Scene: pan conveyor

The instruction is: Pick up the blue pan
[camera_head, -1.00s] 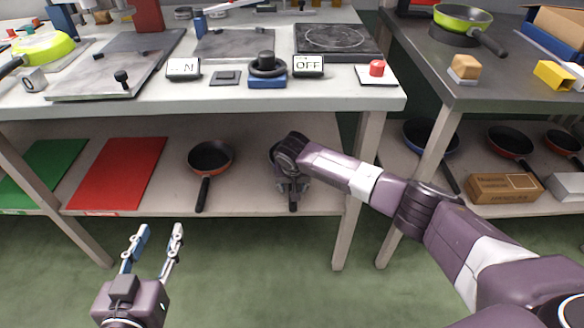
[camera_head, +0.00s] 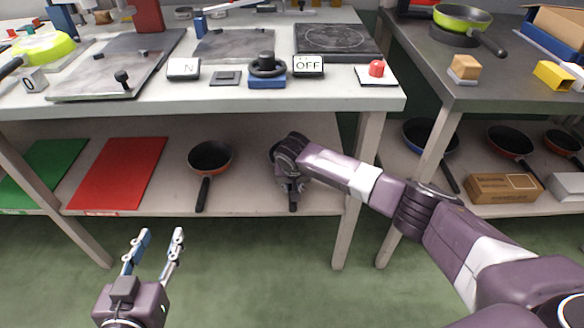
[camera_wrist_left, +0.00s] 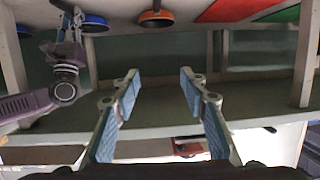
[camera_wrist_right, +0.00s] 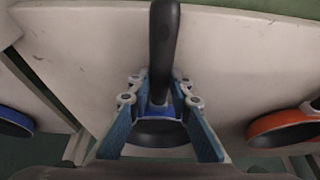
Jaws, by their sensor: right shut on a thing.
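In the right wrist view my right gripper (camera_wrist_right: 158,86) is shut on the blue pan near the base of its black handle (camera_wrist_right: 164,42). A blue strip of the pan (camera_wrist_right: 158,110) and part of its dark bowl (camera_wrist_right: 158,134) show between the fingers. In the head view my right gripper (camera_head: 292,187) is over the lower shelf, and my wrist hides most of the pan. My left gripper (camera_head: 162,232) is open and empty in front of the shelf; its spread fingers also show in the left wrist view (camera_wrist_left: 160,76).
An orange pan (camera_head: 210,157) lies left of my right gripper, beside a red mat (camera_head: 118,172) and green mat (camera_head: 42,170). Another blue pan (camera_head: 435,139) is on the right table's shelf near a cardboard box (camera_head: 503,188). Table legs (camera_head: 360,190) flank my right arm.

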